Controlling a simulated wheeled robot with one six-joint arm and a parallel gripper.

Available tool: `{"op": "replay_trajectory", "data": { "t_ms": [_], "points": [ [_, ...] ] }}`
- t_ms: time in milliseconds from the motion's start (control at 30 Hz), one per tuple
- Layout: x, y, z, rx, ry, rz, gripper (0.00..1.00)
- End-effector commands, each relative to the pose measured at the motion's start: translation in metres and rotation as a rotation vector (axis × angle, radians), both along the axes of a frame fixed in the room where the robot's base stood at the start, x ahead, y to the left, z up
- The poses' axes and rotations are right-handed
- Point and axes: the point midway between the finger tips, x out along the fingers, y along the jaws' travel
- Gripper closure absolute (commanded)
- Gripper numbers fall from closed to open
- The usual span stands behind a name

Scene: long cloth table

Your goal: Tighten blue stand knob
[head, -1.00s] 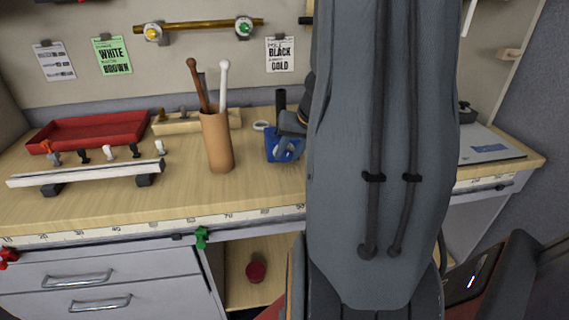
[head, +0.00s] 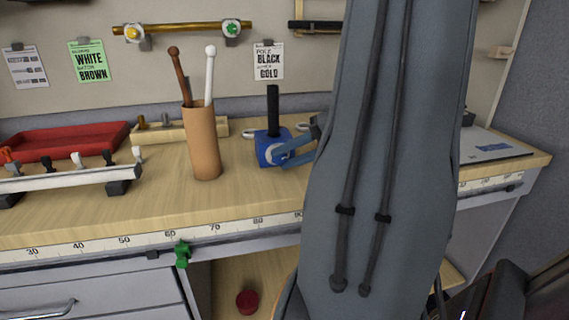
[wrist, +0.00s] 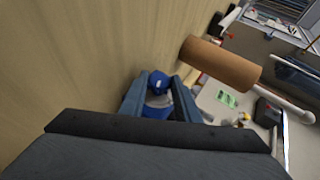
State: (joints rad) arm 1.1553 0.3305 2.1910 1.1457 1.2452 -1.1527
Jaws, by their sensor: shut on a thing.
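The blue stand (head: 266,143) sits on the wooden tabletop, with a black post (head: 273,108) rising upright from it. A pale round face with the knob shows on its front side. My gripper (head: 281,155) comes in from the right, its blue-grey fingers at this front face. In the wrist view the fingers of my gripper (wrist: 156,92) stand either side of the blue stand (wrist: 158,80), shut on its knob. The knob itself is mostly hidden by the fingers, and its turn angle cannot be told.
A tan cylinder holder (head: 204,145) with a brown and a white rod stands left of the stand. A wooden block (head: 180,132), red tray (head: 70,140) and white rail (head: 70,179) are farther left. A green clamp (head: 183,253) sits on the table's front edge.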

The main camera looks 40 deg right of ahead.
Motion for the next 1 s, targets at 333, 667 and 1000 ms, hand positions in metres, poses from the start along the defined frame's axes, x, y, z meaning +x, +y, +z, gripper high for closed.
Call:
{"op": "replay_trajectory", "data": {
  "t_ms": [333,667,1000],
  "points": [
    [-0.0008,-0.0017,-0.0061,0.172,-0.102,0.0,0.93],
    [-0.0013,-0.0017,-0.0059,0.226,-0.136,0.0,0.93],
    [-0.0016,-0.0017,-0.0056,0.226,-0.137,0.0,0.93]
  ]
}}
